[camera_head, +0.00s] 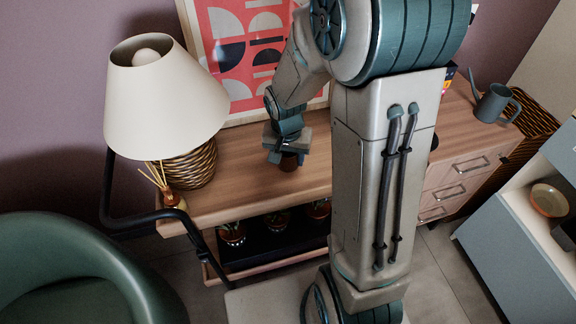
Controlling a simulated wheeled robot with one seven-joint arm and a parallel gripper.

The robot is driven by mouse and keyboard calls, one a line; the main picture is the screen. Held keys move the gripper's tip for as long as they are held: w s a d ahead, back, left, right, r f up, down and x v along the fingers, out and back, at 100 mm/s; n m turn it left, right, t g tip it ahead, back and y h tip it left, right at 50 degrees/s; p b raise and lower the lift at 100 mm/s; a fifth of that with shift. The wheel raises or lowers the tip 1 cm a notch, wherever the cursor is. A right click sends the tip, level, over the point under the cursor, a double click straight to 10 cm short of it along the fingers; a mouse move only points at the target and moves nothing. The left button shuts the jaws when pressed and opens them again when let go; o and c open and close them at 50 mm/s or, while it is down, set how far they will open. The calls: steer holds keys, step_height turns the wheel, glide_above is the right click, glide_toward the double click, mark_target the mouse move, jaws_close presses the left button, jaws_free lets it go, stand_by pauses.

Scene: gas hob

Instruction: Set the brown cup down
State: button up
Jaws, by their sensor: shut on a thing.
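The brown cup (289,162) is small and dark reddish-brown. It shows just below my gripper (284,152), over the wooden top of the sideboard (240,184), near its front edge. My gripper is shut on the cup, and the jaws and wrist hide much of it. I cannot tell whether the cup's base touches the wood.
A lamp with a cream shade (160,100) and a reed diffuser (172,198) stand left of my gripper. A framed print (225,40) leans behind. A grey watering can (493,103) is at the right. Bare wood lies left of the cup. A green armchair (80,255) is in front.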

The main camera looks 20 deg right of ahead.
mark_target(288, 166)
steer(key=shift+f+b, duration=0.4)
steer(key=shift+f, duration=1.55)
steer(key=shift+f, duration=0.25)
steer(key=o, duration=1)
steer(key=shift+c, duration=0.2)
steer(key=shift+r, duration=0.1)
step_height(288, 166, up, 12)
steer(key=s+p, duration=0.1)
steer(key=p, duration=0.2)
steer(key=s+r+n, duration=0.5)
steer(key=s+r, duration=0.2)
steer(key=s, duration=0.6)
steer(key=shift+n+t+y, duration=0.3)
steer(key=shift+t+y, duration=0.1)
